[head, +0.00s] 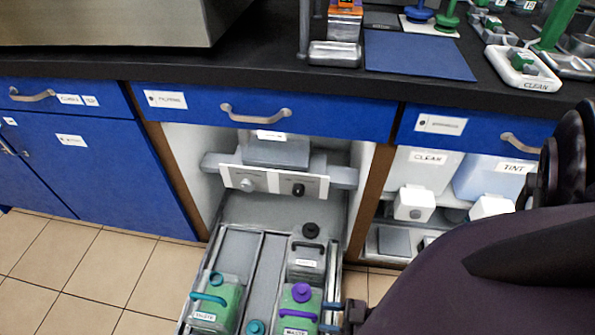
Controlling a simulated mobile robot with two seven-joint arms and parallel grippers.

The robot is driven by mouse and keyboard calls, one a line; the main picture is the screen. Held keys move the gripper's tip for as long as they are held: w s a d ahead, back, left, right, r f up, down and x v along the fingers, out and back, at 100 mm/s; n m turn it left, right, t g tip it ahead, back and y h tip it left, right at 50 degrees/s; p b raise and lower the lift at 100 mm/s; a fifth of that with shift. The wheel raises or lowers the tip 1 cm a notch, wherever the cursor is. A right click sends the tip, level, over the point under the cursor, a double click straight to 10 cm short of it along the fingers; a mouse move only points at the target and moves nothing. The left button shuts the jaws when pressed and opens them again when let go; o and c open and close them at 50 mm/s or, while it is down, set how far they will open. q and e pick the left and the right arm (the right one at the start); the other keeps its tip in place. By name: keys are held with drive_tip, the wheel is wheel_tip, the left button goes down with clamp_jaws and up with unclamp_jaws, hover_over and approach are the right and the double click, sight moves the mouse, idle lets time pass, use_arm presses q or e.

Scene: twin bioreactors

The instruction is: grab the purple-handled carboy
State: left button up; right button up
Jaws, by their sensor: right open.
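The purple-handled carboy (289,307) is a green container with a purple cap and purple handle. It stands upright at the front right of the pulled-out tray (266,258) in the head view; its lower part is cut off by the picture edge. My right gripper (328,316) is open just to the right of this carboy, its fingers pointing left towards it. I cannot tell whether they touch it. My left gripper is not in view.
A teal-handled green carboy (226,296) stands at the tray's left, a black-handled grey one (306,258) behind the purple one. A teal cap (256,327) shows between them at the bottom edge. Blue drawers (300,112) and the black counter (240,68) lie above the tray.

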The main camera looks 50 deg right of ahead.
sight(315, 316)
drive_tip(key=shift+b+x, duration=0.4)
drive_tip(key=shift+x, duration=2.7)
drive_tip(key=shift+s+a, duration=0.1)
drive_tip(key=shift+c, duration=0.3)
clamp_jaws()
